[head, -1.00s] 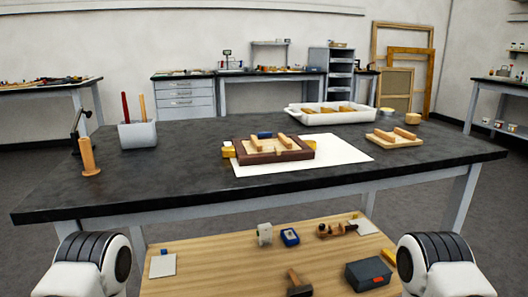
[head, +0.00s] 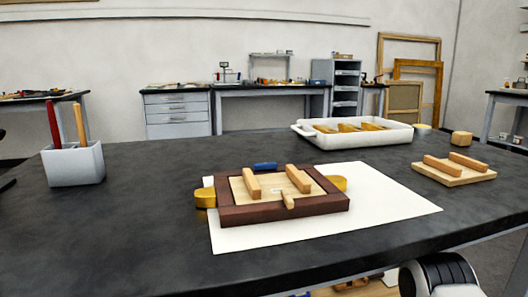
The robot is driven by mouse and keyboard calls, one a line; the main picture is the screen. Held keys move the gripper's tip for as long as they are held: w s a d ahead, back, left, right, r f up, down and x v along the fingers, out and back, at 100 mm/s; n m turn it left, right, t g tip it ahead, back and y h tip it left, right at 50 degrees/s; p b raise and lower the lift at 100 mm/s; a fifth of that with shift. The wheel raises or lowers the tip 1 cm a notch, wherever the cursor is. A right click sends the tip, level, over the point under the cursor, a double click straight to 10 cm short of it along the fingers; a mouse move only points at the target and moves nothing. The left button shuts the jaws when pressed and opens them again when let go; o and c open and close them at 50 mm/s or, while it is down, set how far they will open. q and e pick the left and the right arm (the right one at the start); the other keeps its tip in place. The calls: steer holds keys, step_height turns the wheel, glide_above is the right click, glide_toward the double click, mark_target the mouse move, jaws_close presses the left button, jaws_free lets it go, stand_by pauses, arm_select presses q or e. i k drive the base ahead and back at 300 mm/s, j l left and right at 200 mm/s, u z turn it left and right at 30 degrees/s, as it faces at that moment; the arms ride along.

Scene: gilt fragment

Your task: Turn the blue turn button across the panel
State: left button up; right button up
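A dark brown frame (head: 282,213) lies flat on a white sheet on the dark table. A pale wooden panel (head: 270,187) sits inside it, with two raised wooden bars on top. The blue turn button (head: 265,166) is a small blue piece at the frame's back edge, lying roughly along that edge. Its far side is hidden. A small wooden piece (head: 288,200) sits at the front edge between panel and frame. Yellow pieces stick out at the frame's left (head: 205,197) and right (head: 338,183). Neither gripper is in view; only a part of my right arm shows at bottom right.
A white tray (head: 360,141) with gilt pieces stands behind. A pale board with two bars (head: 452,174) and a wooden block (head: 461,138) are at right. A grey holder (head: 73,166) with two upright sticks is at left. The table (head: 130,235) is clear at front left.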

mark_target(265, 166)
steer(key=k+j+z, duration=0.15)
steer(key=k+z, duration=0.25)
steer(key=k+j+z, duration=0.1)
steer(key=z, duration=0.25)
steer(key=k+z, duration=0.4)
